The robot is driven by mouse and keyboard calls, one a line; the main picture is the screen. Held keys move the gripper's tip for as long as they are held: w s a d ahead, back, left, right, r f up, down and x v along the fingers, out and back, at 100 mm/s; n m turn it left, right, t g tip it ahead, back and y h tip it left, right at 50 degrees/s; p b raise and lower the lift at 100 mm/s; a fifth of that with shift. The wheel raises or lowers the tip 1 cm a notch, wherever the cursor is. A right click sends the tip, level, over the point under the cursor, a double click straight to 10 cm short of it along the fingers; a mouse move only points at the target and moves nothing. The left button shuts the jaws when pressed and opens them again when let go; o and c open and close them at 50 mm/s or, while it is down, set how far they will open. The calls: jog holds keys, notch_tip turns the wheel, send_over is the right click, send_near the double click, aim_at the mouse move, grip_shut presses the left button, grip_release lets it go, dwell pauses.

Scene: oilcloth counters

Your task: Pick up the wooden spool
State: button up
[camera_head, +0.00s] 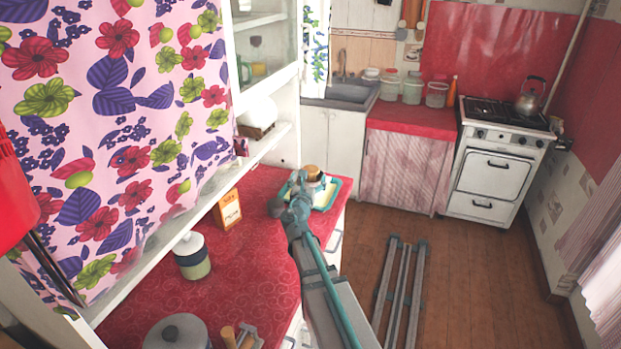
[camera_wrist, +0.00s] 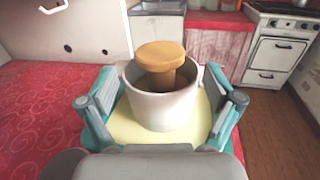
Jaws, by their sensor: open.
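The pot is on a pale yellow tray with a teal rim (camera_wrist: 118,128). In the head view the spool (camera_head: 311,170) shows at the counter's far end, partly behind my arm. My gripper (camera_wrist: 162,92) is open and empty, with one finger on each side of the pot. In the head view my gripper (camera_head: 293,197) is at the tray's near side.
The red-patterned counter (camera_head: 255,225) also holds an orange box (camera_head: 229,208), a lidded jar (camera_head: 192,258) and a grey-lidded pot (camera_head: 177,333). A shelf cabinet (camera_head: 272,147) stands along the left. The wooden floor (camera_head: 460,285) is to the right of the counter.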

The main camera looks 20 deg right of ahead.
aim_at(311, 169)
jog(key=x, duration=0.1)
jog(key=p+x, duration=0.2)
jog(key=x, duration=0.1)
jog(key=shift+w+r, duration=0.1)
jog(key=shift+r, duration=0.2)
jog(key=shift+w+d, duration=0.35)
jog(key=shift+w, duration=0.05)
jog(key=shift+s+f, duration=0.1)
jog(key=c, duration=1.3)
